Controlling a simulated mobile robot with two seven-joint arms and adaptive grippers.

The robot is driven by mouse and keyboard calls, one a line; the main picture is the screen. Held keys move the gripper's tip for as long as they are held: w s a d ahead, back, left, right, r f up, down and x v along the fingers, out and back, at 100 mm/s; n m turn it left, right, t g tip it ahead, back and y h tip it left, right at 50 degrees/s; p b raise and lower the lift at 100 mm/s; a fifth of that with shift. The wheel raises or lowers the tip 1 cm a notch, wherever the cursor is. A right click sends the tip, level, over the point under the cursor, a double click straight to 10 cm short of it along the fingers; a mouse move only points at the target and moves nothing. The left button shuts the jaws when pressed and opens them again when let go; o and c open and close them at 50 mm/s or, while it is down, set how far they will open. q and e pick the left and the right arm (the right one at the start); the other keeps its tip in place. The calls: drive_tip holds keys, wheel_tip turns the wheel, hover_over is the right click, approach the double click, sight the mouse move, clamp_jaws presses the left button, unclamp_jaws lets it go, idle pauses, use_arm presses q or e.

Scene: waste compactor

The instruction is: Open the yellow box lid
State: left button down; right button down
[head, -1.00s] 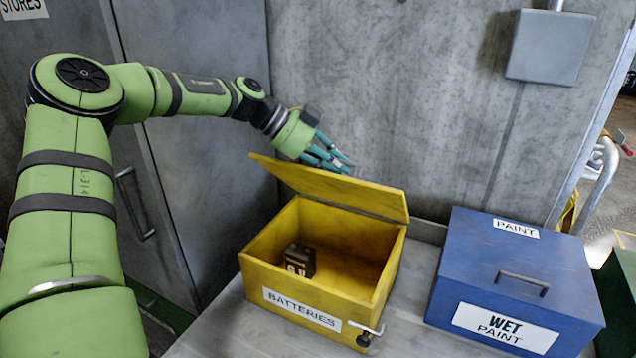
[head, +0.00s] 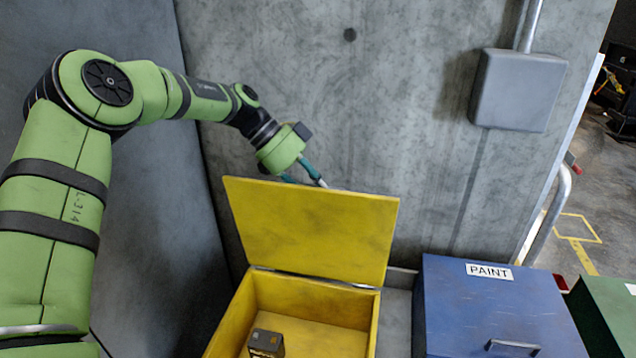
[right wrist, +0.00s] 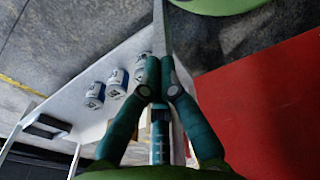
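The yellow box (head: 232,312) stands on the bench at the bottom of the head view, its front cut off by the frame edge. Its lid (head: 310,232) stands steeply raised from the rear hinge, with its inner face towards me. The box is open, with a small dark battery (head: 266,343) inside. My left gripper (head: 308,180) is behind the lid's top edge. Its fingertips are partly hidden, so contact and finger opening are unclear. My right gripper (right wrist: 160,62) shows only in the right wrist view, its fingers together with nothing visible between them.
A blue paint box (head: 490,300) stands right of the yellow box, with a green box (head: 603,312) beyond. A concrete wall (head: 400,130) with a grey wall box (head: 518,90) rises behind. The right wrist view shows a white shelf (right wrist: 125,55) with several cans and a red surface (right wrist: 265,110).

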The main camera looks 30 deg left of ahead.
use_arm(q)
drive_tip(key=shift+a+f, duration=0.1)
drive_tip(key=shift+f, duration=0.05)
drive_tip(key=c, duration=1.4)
unclamp_jaws()
use_arm(e)
drive_tip(key=shift+w+a, duration=0.2)
drive_tip(key=shift+a, duration=0.85)
use_arm(q)
drive_tip(key=shift+a, duration=0.15)
drive_tip(key=v, duration=1.2)
drive_tip(key=shift+w, duration=0.15)
use_arm(e)
drive_tip(key=shift+d, duration=0.35)
drive_tip(key=shift+s, duration=0.1)
